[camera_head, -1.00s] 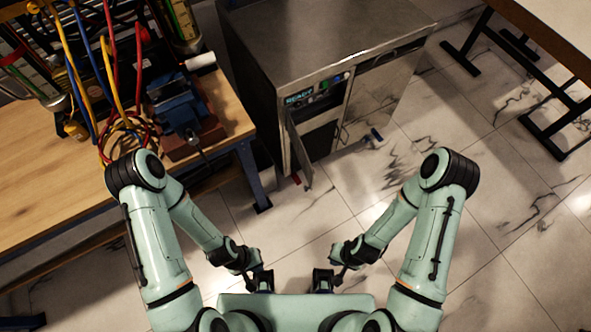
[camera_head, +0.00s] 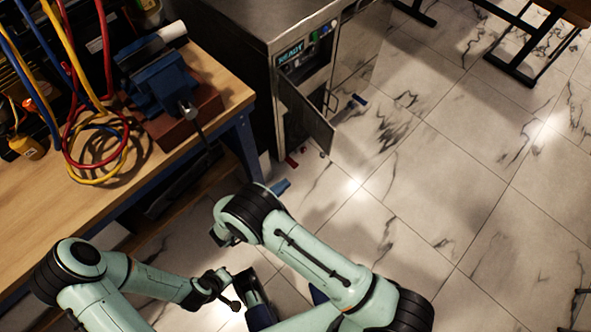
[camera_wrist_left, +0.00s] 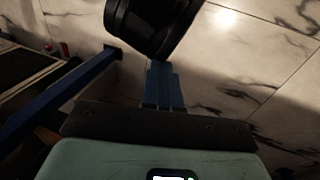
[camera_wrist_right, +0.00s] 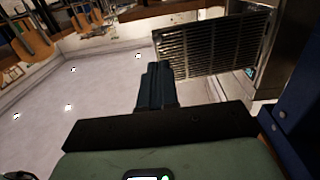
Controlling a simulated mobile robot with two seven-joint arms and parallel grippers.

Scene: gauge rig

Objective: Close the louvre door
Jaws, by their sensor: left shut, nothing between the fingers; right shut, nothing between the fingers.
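The louvre door (camera_head: 307,118) stands open, swung out from the front of the steel cabinet. In the right wrist view, its slatted metal panel (camera_wrist_right: 217,46) is just beyond and right of my right fingers. My right gripper (camera_head: 281,187) is shut and empty, low in front of the cabinet and nearer me than the door; its blue fingers show in the right wrist view (camera_wrist_right: 155,86). They look apart from the panel. My left gripper (camera_head: 259,313) is shut and empty, near my body; its fingers also show in the left wrist view (camera_wrist_left: 162,85). My right arm partly hides both grippers.
The steel cabinet (camera_head: 262,20) has a lit READY display (camera_head: 291,54) above the door opening. A wooden workbench (camera_head: 60,205) with a blue vise (camera_head: 158,85) and coloured hoses stands at left. Marble floor (camera_head: 440,170) to the right is clear. A dark-legged table stands at upper right.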

